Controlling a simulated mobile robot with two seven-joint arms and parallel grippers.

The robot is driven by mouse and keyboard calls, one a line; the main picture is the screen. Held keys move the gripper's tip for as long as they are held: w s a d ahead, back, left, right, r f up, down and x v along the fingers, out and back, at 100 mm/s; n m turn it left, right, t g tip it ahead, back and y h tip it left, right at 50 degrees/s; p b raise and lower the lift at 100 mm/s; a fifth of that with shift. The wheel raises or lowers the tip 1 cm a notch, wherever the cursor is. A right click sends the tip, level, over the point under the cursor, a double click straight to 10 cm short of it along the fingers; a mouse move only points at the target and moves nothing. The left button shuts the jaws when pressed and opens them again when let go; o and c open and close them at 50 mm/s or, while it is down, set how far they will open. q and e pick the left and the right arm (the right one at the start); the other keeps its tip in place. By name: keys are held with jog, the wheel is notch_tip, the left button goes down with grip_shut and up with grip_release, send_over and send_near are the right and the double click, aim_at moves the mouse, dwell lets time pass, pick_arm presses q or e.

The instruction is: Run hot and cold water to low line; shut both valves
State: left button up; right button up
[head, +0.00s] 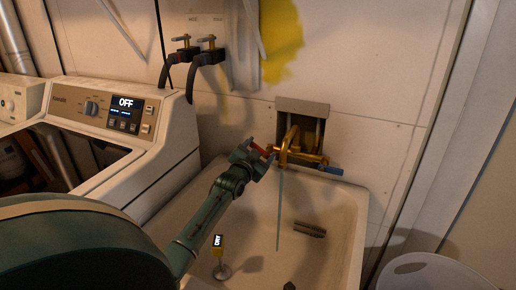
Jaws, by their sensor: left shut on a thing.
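A brass faucet (288,149) stands at the back of the pale utility sink (349,212). A red valve handle (259,149) is on its left and a blue valve handle (329,169) on its right. My left gripper (257,158) is shut on the red handle, partly covering it. A thin stream of water (279,210) falls from the spout into the basin. I cannot make out a low line or the water level. My right gripper is not in view.
A washing machine (122,112) with an OFF display stands at left. Two hose taps (195,50) are on the wall above. A grey ribbed piece (309,230) lies in the basin. A pale round bin (432,272) is at the lower right. My left arm crosses the sink's left side.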

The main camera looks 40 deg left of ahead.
pick_arm(q)
jog(key=shift+d+r+m+p, duration=0.2)
jog(key=shift+m+p, duration=0.2)
jog(key=shift+m, duration=0.7)
jog(key=o, duration=1)
jog(key=shift+f, duration=0.1)
jog(key=v, duration=1.3)
jog(key=shift+c, duration=0.3)
